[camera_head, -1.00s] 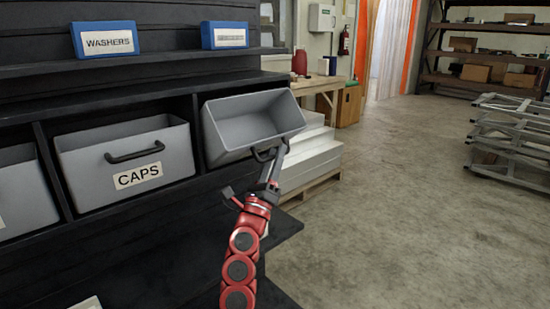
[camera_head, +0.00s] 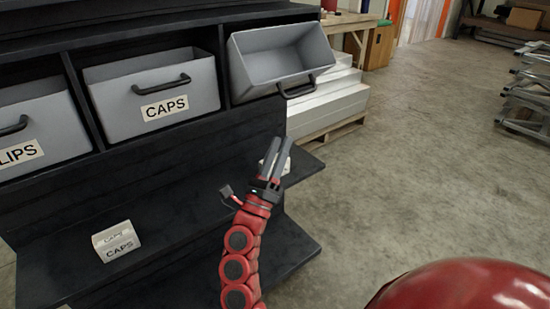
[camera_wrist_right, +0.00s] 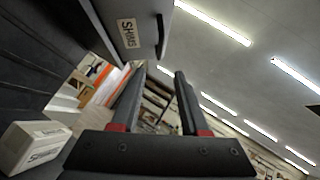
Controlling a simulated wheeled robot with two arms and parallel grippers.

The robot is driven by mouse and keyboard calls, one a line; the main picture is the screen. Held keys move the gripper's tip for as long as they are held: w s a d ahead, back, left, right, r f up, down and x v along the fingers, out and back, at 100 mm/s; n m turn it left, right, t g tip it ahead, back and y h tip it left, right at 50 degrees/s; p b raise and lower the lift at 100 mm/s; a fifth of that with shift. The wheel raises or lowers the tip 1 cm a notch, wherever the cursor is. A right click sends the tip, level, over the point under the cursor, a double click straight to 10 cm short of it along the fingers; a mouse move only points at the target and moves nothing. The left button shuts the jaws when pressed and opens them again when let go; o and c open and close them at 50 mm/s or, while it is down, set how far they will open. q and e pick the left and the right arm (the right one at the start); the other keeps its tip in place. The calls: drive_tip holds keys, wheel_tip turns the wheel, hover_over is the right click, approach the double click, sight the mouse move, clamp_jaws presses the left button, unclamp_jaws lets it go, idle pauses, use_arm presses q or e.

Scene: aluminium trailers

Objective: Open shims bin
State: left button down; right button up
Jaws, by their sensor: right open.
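The shims bin (camera_head: 280,60) is the grey bin at the right end of the row, tipped forward so that its empty-looking inside shows. Its front hangs out over the shelf edge, with a dark handle (camera_head: 298,90). In the right wrist view, its SHIMS label (camera_wrist_right: 127,33) and the handle (camera_wrist_right: 160,36) are above my fingers. My right gripper (camera_head: 280,146) is open and empty, below the handle and apart from it; its two fingers also show in the wrist view (camera_wrist_right: 160,78). My left gripper is not in view.
The caps bin (camera_head: 150,92) and another bin (camera_head: 38,130) beside it sit closed in the dark rack. A white CAPS box (camera_head: 116,242) is on the lower shelf (camera_head: 180,215). A white box (camera_wrist_right: 36,146) is near my right gripper.

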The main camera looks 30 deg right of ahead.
drive_tip(key=shift+v, duration=1.4)
